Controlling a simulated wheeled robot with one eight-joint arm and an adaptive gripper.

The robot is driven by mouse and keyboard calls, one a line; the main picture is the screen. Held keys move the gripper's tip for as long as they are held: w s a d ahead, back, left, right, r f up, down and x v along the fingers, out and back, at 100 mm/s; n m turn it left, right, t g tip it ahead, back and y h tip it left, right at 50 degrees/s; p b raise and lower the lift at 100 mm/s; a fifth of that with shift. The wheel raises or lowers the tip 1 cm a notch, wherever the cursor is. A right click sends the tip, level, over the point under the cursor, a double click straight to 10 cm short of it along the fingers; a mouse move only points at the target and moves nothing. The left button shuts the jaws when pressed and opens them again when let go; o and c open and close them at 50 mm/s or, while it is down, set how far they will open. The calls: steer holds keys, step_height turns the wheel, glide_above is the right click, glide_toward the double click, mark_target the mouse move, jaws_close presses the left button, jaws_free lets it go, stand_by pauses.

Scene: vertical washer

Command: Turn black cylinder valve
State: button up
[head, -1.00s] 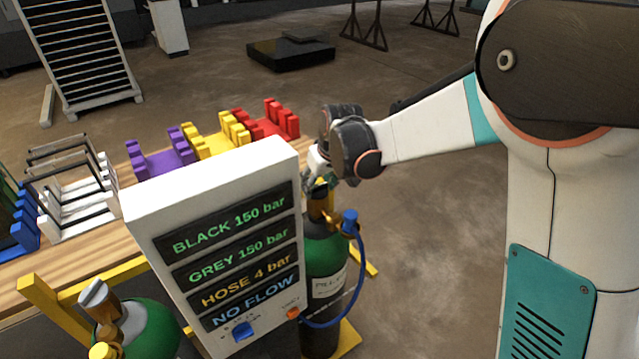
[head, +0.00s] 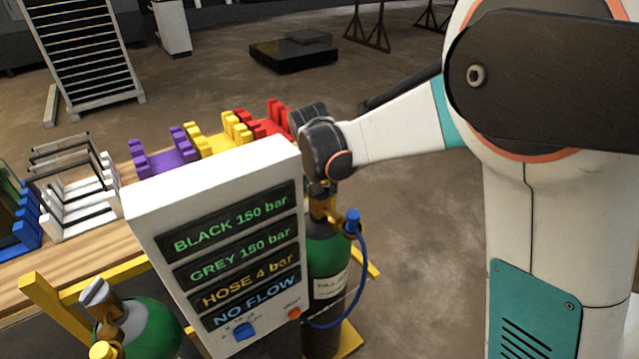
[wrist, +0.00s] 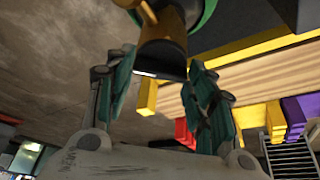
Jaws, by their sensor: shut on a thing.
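The right-hand gas cylinder (head: 328,255), with a green shoulder and dark lower body, stands upright behind the gauge panel. Its brass valve (head: 322,207) rises from the top, directly below my wrist. In the wrist view the brass valve (wrist: 162,45) ends in a dark face between my fingers. My gripper (wrist: 162,62) has its teal-padded fingers on either side of this end and is shut on the valve. In the head view my wrist hides the fingers and the valve's top.
The white gauge panel (head: 285,160) stands close left of the valve, reading BLACK 150 bar, GREY 150 bar, HOSE 4 bar, NO FLOW. A blue hose (head: 357,285) loops from the cylinder. Another green cylinder (head: 150,330) with a grey handle stands front left. A wooden bench (head: 70,265) holds coloured racks.

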stand_by(0.5)
steer(key=o, duration=1.1)
steer(key=shift+c, duration=0.2)
step_height(320, 180, up, 10)
